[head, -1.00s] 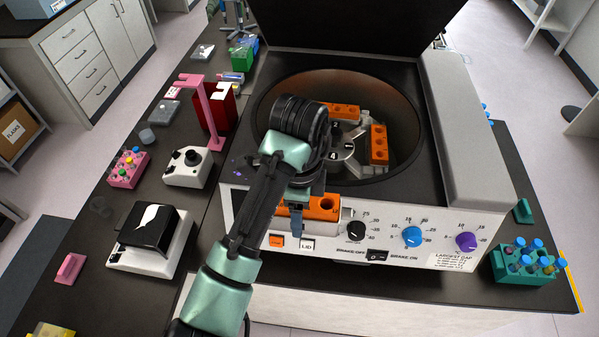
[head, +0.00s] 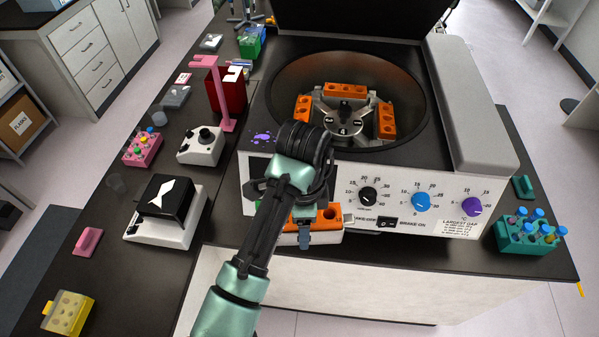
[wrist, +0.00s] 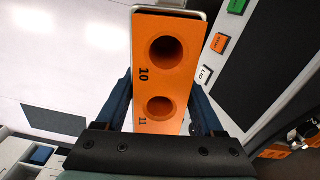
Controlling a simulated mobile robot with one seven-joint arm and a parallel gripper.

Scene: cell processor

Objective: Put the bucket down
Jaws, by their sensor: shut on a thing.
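The bucket (head: 328,216) is an orange-topped block with a pale lower body, held in front of the centrifuge's front panel near the bench's front edge. In the wrist view the bucket (wrist: 148,85) shows two round empty holes marked 10 and 11. My gripper (head: 304,228) is shut on it, with a blue finger along each side; the gripper also shows in the wrist view (wrist: 162,105). The bucket's underside is hidden, so I cannot tell whether it touches anything.
The open centrifuge (head: 430,170) holds three orange buckets around its rotor (head: 343,120). A white device with a black top (head: 165,215) and a pink piece (head: 88,241) lie to the left. A teal tube rack (head: 525,237) stands at the right. Dark bench left of the centrifuge is partly clear.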

